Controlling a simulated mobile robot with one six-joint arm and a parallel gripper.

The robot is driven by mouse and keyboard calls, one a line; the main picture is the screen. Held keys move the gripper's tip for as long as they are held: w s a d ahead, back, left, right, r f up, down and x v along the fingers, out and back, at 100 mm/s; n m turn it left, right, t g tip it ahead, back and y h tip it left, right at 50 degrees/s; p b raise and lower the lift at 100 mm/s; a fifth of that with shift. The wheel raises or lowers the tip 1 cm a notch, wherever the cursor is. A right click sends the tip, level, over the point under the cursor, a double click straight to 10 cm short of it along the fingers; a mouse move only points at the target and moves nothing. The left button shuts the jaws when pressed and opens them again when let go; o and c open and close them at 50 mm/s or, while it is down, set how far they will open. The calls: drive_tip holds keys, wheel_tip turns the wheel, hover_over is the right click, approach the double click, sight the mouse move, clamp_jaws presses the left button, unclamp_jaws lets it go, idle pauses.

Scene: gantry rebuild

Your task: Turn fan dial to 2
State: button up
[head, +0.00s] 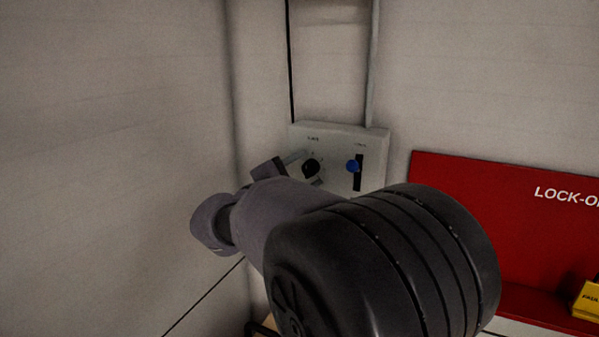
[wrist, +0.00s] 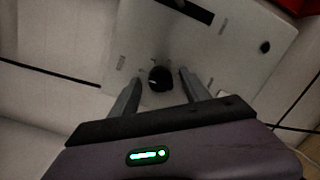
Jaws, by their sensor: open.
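The fan dial (head: 312,168) is a round black knob on the left of a pale control box (head: 335,133) in the corner. In the wrist view the dial (wrist: 160,82) sits between my gripper's (wrist: 160,75) two fingertips, with a finger on each side. The fingers are open, with a gap visible on both sides of the knob. A small pale mark shows on the knob. The scale around the dial is too small and dark to read. In the head view my arm hides the lower part of the box and most of my gripper.
A blue slider knob (head: 352,166) on a dark vertical slot is just right of the dial. A cable (head: 291,70) and a pipe (head: 372,70) run up from the box. A red lock-out board (head: 500,215) with a yellow item (head: 588,300) is at the right. A wall is close at left.

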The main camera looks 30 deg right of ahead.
clamp_jaws()
